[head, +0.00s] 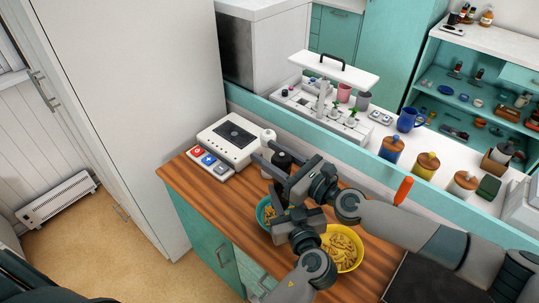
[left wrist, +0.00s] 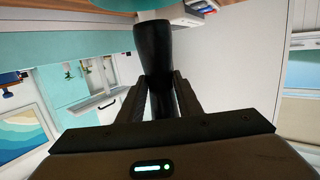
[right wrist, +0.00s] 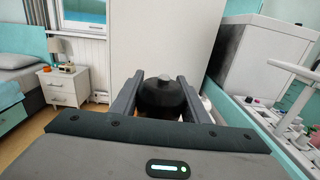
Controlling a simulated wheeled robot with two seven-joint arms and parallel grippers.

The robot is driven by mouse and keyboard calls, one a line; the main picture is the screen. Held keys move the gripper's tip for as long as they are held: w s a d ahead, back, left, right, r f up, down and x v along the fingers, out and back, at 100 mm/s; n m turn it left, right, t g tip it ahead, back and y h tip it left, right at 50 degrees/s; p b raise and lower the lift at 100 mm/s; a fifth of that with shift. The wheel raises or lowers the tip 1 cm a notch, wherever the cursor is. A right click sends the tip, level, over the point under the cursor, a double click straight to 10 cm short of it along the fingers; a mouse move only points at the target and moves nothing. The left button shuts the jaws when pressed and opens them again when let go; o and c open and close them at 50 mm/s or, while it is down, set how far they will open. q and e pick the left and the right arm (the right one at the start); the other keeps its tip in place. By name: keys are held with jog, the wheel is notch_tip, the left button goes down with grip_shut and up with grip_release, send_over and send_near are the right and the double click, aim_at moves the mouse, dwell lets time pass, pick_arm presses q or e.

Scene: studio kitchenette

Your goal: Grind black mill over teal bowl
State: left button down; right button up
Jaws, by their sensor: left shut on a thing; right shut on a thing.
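The black mill (head: 283,158) is held between my two grippers, and its lower part is mostly hidden in the head view. My right gripper (head: 266,160) is shut on its black top, which shows with a grey knob in the right wrist view (right wrist: 160,95). My left gripper (head: 277,197) is shut on its dark body, seen between the fingers in the left wrist view (left wrist: 153,50). The teal bowl (head: 262,215) sits on the wooden counter beneath the grippers, partly hidden by them, with some pasta showing. Its exact alignment under the mill cannot be told.
A yellow bowl (head: 358,259) of pasta stands right of the teal bowl. A white mill (head: 268,137) stands behind, beside a white scale-like device (head: 232,138) with coloured buttons. An orange-handled tool (head: 403,190) is at the right. The counter's front left (head: 205,197) is clear.

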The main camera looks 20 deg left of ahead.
jog(key=m+t+h, duration=0.2)
jog(key=t, duration=0.1)
jog(key=w+m+t, duration=0.1)
jog(key=t, duration=0.1)
jog(key=shift+d+r+h, duration=0.1)
jog(key=shift+d+h, duration=0.3)
jog(key=o, duration=1)
jog(key=shift+o, duration=0.2)
notch_tip(320, 180, up, 10)
